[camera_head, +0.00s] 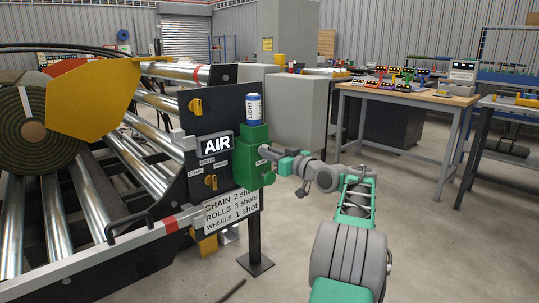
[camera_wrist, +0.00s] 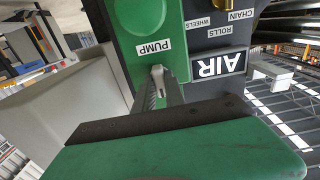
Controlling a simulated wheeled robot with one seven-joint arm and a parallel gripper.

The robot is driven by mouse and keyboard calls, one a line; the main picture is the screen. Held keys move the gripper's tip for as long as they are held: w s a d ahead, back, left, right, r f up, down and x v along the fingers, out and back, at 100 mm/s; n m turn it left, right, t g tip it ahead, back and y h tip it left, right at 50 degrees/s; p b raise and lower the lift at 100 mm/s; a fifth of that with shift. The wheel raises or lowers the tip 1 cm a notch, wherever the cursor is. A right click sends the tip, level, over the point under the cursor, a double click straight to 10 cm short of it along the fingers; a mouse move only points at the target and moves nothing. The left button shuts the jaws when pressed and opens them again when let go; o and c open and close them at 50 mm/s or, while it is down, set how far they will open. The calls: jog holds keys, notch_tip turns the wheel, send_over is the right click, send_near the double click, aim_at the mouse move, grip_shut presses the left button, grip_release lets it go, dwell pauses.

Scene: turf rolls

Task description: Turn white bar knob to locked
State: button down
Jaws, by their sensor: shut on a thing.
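My gripper (camera_head: 265,152) reaches the front of a green box (camera_head: 250,176) on the dark control panel. In the wrist view, which is turned upside down, its narrow grey fingers (camera_wrist: 159,83) are shut just beside the PUMP label (camera_wrist: 154,48). The white bar knob (camera_wrist: 157,70) shows only as a small pale end between the fingertips; the fingers hide most of it. I cannot read its angle, and no locked mark shows.
The panel carries an AIR sign (camera_head: 216,145) and yellow knobs (camera_head: 210,182). A blue-and-white can marked LIGHT (camera_head: 254,108) stands on the green box. A roller frame (camera_head: 145,165) with a turf roll (camera_head: 32,131) is at left. Open floor lies right; a workbench (camera_head: 405,93) stands behind.

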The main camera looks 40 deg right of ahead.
jog(key=c, duration=1.4)
grip_release()
jog(key=s+p, duration=0.1)
jog(key=s, duration=0.7)
jog(key=shift+p, duration=0.35)
jog(key=shift+w+d, duration=0.1)
